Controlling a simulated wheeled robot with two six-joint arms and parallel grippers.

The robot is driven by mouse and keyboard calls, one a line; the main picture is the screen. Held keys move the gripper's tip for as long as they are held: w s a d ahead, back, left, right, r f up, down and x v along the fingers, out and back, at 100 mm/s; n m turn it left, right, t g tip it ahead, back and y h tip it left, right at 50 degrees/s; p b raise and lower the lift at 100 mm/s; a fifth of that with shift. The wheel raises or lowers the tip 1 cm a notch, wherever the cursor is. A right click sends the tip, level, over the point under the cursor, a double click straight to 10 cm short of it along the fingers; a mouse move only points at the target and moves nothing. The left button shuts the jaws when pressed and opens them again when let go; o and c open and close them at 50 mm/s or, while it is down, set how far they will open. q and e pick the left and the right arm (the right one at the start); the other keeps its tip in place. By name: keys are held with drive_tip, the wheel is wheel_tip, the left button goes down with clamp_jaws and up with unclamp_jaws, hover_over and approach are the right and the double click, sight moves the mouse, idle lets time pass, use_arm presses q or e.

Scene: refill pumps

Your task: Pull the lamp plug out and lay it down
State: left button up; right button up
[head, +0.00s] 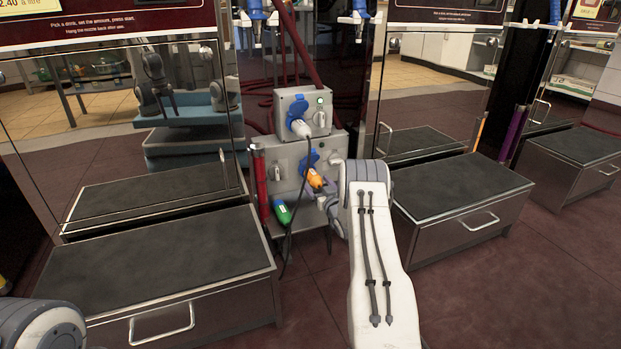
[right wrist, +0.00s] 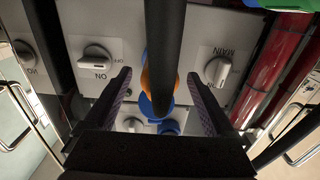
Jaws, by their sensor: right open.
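A steel outlet post carries blue sockets. An orange plug (head: 315,179) sits at the lower blue socket (head: 309,161); it also shows in the right wrist view (right wrist: 147,78), partly hidden by a dark cable (right wrist: 165,45). A grey-white plug (head: 300,127) sits in the upper blue socket (head: 295,105), with a dark cable hanging down. A green connector (head: 282,212) is lower left. I cannot tell which one is the lamp's. My right gripper (head: 325,197) is open at the orange plug, with its fingers (right wrist: 159,75) on either side of it. My left gripper is not in view.
Grey rotary switches (right wrist: 97,56) (right wrist: 217,70) flank the sockets. A red tube (head: 261,185) stands left of the post. Low dark-topped drawer steps stand left (head: 150,260) and right (head: 455,175). Floor (head: 315,290) in front is clear.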

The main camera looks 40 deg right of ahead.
idle(0.8)
clamp_jaws()
drive_tip(key=shift+p+v, duration=2.15)
drive_tip(key=shift+v, duration=0.85)
